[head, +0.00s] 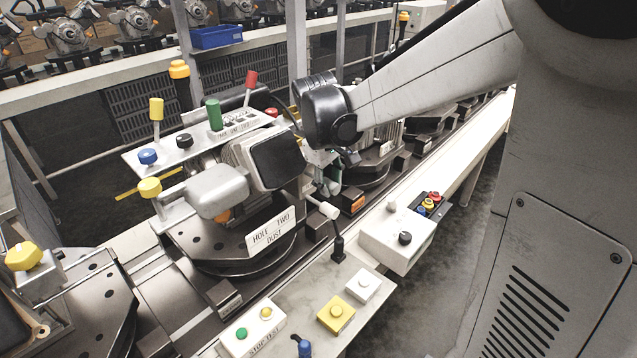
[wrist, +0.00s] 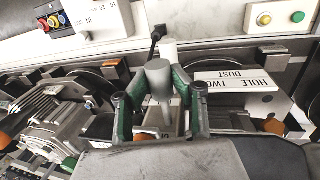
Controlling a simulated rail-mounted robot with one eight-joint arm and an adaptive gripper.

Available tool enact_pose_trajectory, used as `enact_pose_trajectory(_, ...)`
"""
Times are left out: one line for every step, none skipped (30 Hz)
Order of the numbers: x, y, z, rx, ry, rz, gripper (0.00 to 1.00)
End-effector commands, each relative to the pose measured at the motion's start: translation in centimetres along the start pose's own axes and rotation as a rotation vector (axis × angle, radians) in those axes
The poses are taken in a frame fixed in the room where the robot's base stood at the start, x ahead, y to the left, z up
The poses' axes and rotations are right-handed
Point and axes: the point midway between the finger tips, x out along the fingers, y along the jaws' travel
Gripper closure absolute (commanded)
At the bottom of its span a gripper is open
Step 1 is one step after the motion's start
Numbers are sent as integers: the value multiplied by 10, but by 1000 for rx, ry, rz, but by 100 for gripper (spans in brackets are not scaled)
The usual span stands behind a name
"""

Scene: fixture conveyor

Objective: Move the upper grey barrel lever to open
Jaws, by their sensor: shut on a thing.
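A grey barrel lever (wrist: 159,82) stands between the fingers of my gripper (wrist: 160,72) in the wrist view. The green-and-black fingers press on it from both sides near its rounded top. In the head view my gripper (head: 332,170) is beside the fixture, under the dark wrist. The grey barrel is hidden there behind my gripper and wrist. A white barrel lever (head: 328,210) sticks out just below my gripper. Its white end (wrist: 168,50) shows just beyond the grey barrel in the wrist view. I cannot tell the grey lever's exact setting.
A black upright lever (head: 338,246) stands close by on the front panel. A "HOLE TWO DUST" plate (head: 270,231) lies left of my gripper, and a white button box (head: 397,240) right of it. A panel with yellow, green and red levers (head: 205,135) sits behind.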

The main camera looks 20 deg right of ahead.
Motion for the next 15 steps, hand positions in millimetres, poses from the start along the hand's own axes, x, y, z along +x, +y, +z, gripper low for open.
enact_pose_trajectory(0, 0, 0, 3, 0, -1, 100)
enact_pose_trajectory(0, 0, 0, 4, 0, -1, 100)
enact_pose_trajectory(0, 0, 0, 4, 0, -1, 100)
enact_pose_trajectory(-1, 0, 0, 4, 0, -1, 100)
enact_pose_trajectory(-1, 0, 0, 3, 0, -1, 100)
enact_pose_trajectory(-1, 0, 0, 3, 0, -1, 100)
enact_pose_trajectory(-1, 0, 0, 3, 1, -1, 100)
enact_pose_trajectory(-1, 0, 0, 3, 1, -1, 100)
enact_pose_trajectory(-1, 0, 0, 3, 1, -1, 100)
enact_pose_trajectory(-1, 0, 0, 3, 1, -1, 76)
enact_pose_trajectory(-1, 0, 0, 3, 1, -1, 72)
enact_pose_trajectory(-1, 0, 0, 2, 0, -1, 66)
enact_pose_trajectory(0, 0, 0, 2, 0, -1, 62)
enact_pose_trajectory(0, 0, 0, 2, 0, -1, 58)
enact_pose_trajectory(0, 0, 0, 2, 0, -1, 58)
